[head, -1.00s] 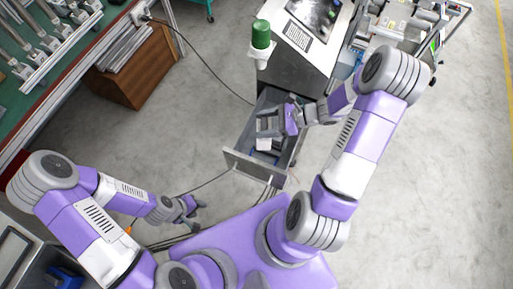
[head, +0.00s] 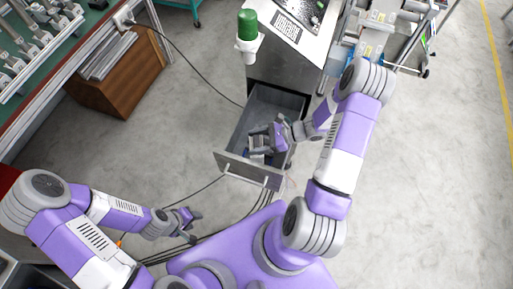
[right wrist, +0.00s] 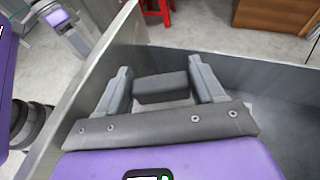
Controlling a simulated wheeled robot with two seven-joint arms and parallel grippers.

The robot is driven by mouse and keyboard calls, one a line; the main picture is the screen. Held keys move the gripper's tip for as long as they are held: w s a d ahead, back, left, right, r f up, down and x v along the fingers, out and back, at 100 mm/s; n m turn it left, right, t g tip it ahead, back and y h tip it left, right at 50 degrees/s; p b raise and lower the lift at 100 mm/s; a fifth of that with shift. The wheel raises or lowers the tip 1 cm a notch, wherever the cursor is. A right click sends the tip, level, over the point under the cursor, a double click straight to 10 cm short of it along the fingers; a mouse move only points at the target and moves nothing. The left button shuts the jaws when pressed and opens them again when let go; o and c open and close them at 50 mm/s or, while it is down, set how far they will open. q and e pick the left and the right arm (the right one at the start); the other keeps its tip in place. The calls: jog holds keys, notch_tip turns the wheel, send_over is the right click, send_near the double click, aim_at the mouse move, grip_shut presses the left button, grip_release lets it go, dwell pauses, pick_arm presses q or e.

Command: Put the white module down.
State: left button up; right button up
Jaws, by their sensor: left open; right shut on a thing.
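My right gripper (head: 256,143) is inside an open grey drawer (head: 283,101), close to its front panel. In the right wrist view its two fingers (right wrist: 160,80) are on either side of a block, the module (right wrist: 160,88), whose visible face looks dark grey; a paler strip shows below it. In the head view a pale part of the module (head: 257,158) shows by the fingers. Whether it touches the drawer floor cannot be told. My left gripper (head: 194,226) is open and empty, outside the drawer to the lower left.
The drawer's front panel (head: 229,166) stands close to the right gripper. The back of the drawer looks empty. The machine above carries a green-topped lamp (head: 247,25). A brown cabinet (head: 118,84) stands at the upper left. Cables run across the floor.

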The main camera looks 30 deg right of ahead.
aim_at(262, 145)
jog(key=shift+f+b, duration=0.5)
jog(key=shift+f, duration=1.3)
jog(key=shift+f+b, duration=0.35)
jog(key=o, duration=1.7)
jog(key=shift+r, duration=0.1)
jog(key=shift+r+p, duration=0.25)
jog(key=shift+p, duration=0.1)
jog(key=p+v, duration=0.2)
jog(key=v, duration=1)
jog(key=shift+r, duration=0.15)
